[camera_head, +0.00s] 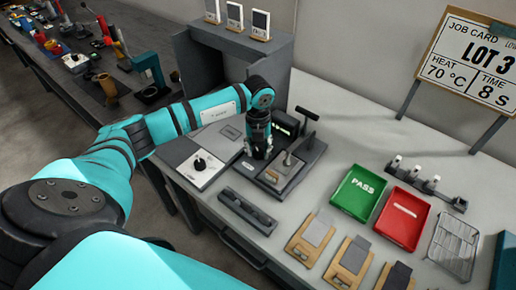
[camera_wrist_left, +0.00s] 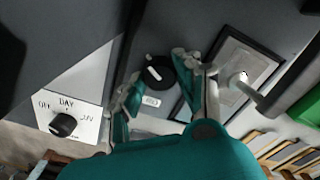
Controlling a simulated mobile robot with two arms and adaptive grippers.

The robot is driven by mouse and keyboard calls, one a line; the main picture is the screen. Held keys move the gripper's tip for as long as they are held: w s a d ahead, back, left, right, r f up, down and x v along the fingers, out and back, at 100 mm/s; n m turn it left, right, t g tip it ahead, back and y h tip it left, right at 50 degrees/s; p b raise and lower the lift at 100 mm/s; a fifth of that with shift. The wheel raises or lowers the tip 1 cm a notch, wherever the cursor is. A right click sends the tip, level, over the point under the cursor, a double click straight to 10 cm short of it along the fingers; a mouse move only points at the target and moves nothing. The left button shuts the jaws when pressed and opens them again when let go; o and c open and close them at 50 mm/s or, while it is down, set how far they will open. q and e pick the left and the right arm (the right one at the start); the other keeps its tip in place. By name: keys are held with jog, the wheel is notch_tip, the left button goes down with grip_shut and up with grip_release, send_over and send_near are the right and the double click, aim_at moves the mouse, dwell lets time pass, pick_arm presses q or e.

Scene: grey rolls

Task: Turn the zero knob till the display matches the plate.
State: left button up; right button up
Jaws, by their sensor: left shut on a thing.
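My left gripper (camera_head: 260,152) points down at the bench instrument in the head view. In the left wrist view its fingers (camera_wrist_left: 157,76) are on either side of the black zero knob (camera_wrist_left: 159,71), which has a white pointer mark, and are shut on it. A small label (camera_wrist_left: 152,101) sits below the knob; its text is too small to read. The display (camera_head: 287,122) is dark with a greenish glow, partly hidden by my gripper, and its digits are unreadable. A grey plate in a dark frame (camera_wrist_left: 222,82) lies beside the knob under a lever. My right gripper is not in view.
A white box with a selector knob (camera_head: 199,163) stands left of the instrument. A lever (camera_head: 307,115) rises at its right. The green PASS tray (camera_head: 358,193) and red tray (camera_head: 403,217) lie to the right. A dark holder (camera_head: 247,211) lies in front.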

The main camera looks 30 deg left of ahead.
aim_at(258, 151)
pick_arm(q)
jog(key=shift+w+r, duration=0.1)
jog(key=o, duration=1.1)
jog(key=shift+o, duration=0.2)
notch_tip(258, 151, up, 12)
